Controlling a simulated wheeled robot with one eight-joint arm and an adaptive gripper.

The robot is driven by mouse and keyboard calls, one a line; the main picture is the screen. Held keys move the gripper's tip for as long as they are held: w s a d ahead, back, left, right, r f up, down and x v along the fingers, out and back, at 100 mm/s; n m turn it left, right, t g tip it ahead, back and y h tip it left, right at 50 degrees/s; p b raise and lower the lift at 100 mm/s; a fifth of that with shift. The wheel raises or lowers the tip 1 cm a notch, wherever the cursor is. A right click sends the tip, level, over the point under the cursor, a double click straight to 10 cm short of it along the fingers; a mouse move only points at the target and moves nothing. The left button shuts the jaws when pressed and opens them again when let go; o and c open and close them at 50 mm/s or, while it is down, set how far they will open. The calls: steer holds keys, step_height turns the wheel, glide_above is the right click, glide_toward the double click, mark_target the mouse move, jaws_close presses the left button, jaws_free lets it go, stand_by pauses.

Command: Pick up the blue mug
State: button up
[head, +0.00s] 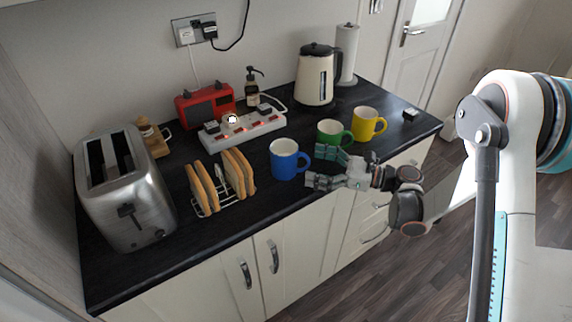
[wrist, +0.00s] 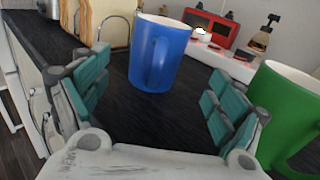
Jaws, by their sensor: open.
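The blue mug (head: 286,160) stands upright on the dark counter, between the toast rack and the green mug. In the wrist view the blue mug (wrist: 160,55) is ahead of the fingers, with its handle facing the camera. My gripper (head: 318,167) is open and empty, just to the right of the mug in the head view. In the wrist view my gripper (wrist: 155,95) has its fingers wide apart, with the mug centred beyond the gap. The fingers do not appear to touch it.
A green mug (head: 331,134) stands close to my gripper; in the wrist view it (wrist: 290,110) is beside the right finger. A yellow mug (head: 367,124), a toast rack with bread (head: 221,182), a power strip (head: 243,130), a toaster (head: 123,190) and a kettle (head: 316,75) share the counter.

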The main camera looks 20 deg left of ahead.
mark_target(296, 159)
steer(key=a, duration=0.3)
steer(key=shift+a+b, duration=0.25)
steer(key=shift+b, duration=0.05)
steer(key=a, duration=0.1)
steer(key=a+b, duration=0.1)
steer(key=a, duration=0.1)
steer(key=a+b, duration=0.1)
steer(key=a, duration=0.1)
steer(key=shift+s+a+r, duration=0.1)
steer(key=shift+s+r, duration=0.05)
steer(key=shift+r, duration=0.1)
steer(key=c, duration=1.5)
steer(key=shift+r, duration=0.2)
steer(key=shift+c, duration=0.2)
